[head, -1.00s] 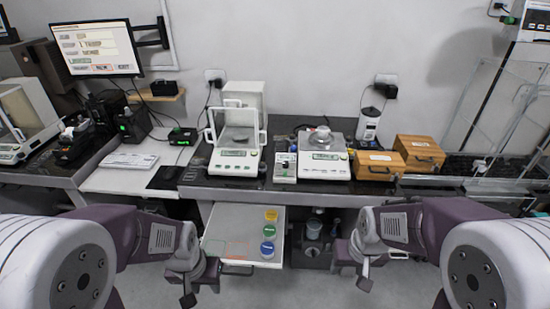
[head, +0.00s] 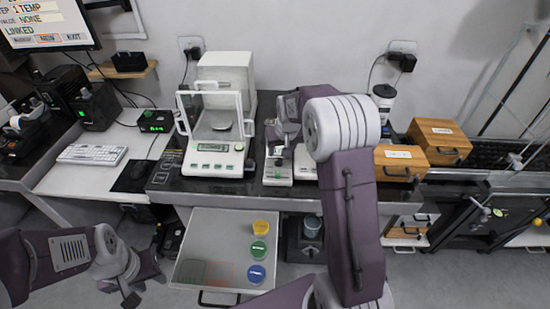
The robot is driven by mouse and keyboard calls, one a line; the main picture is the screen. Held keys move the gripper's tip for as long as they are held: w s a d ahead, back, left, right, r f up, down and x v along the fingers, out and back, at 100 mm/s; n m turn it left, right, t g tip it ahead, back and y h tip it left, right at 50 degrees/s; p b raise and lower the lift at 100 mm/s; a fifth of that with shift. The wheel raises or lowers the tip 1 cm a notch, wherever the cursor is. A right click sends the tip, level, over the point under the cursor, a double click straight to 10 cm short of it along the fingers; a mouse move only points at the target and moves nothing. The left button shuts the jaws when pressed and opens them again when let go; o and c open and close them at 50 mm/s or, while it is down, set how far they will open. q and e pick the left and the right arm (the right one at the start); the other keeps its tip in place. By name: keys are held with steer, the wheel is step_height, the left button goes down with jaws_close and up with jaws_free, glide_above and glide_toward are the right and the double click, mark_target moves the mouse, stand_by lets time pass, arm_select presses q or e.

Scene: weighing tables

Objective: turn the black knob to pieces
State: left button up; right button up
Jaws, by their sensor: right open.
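A small white instrument (head: 278,172) with a display stands on the dark bench between two balances. My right arm reaches across the picture, and my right gripper (head: 283,138) is open just above the back of this instrument. The gripper covers that part, so I cannot make out the black knob or tell whether the fingers touch it. My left gripper (head: 132,277) hangs low at the left, in front of the bench and away from the instrument. Its fingers are too unclear to tell open from shut.
The left balance (head: 213,160) has open glass doors. My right arm mostly hides the right balance (head: 305,165). Wooden boxes (head: 398,163) stand to the right. A pulled-out drawer (head: 200,228) holds yellow, green and blue lidded jars. A monitor (head: 45,22) is at upper left.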

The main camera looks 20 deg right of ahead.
mark_target(279, 160)
steer(key=x, duration=0.9)
steer(key=shift+w, duration=0.1)
steer(key=shift+d+f, duration=0.1)
jaws_close()
